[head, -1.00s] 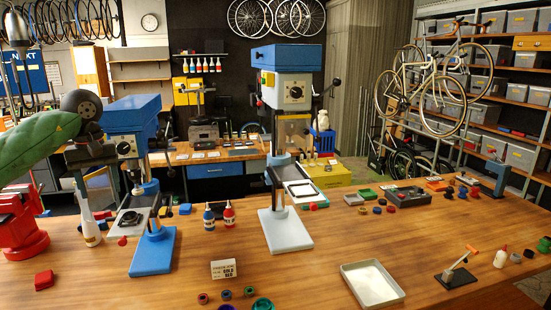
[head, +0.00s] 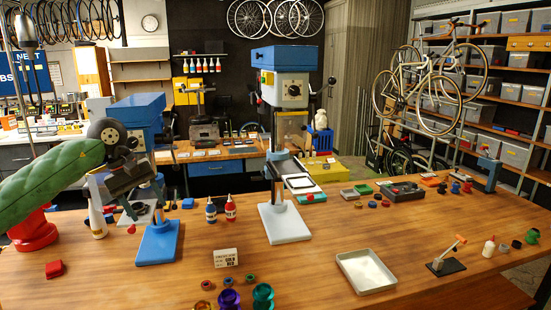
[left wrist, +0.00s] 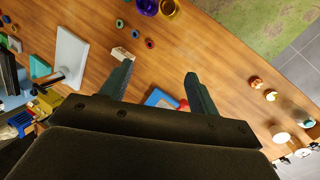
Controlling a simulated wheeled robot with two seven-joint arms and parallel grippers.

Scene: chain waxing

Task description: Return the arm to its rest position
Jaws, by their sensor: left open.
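My left gripper (head: 143,205) hangs in the air over the left part of the workbench, at the end of my green-sleeved arm. My right arm and right gripper are not in view.
On the wooden bench (head: 300,270) stand a red block (head: 54,269), a white bottle (head: 97,221), a labelled box (head: 225,257), two small bottles (head: 211,211), a tall drill press (head: 285,222) and a white-floored tray (head: 366,272).

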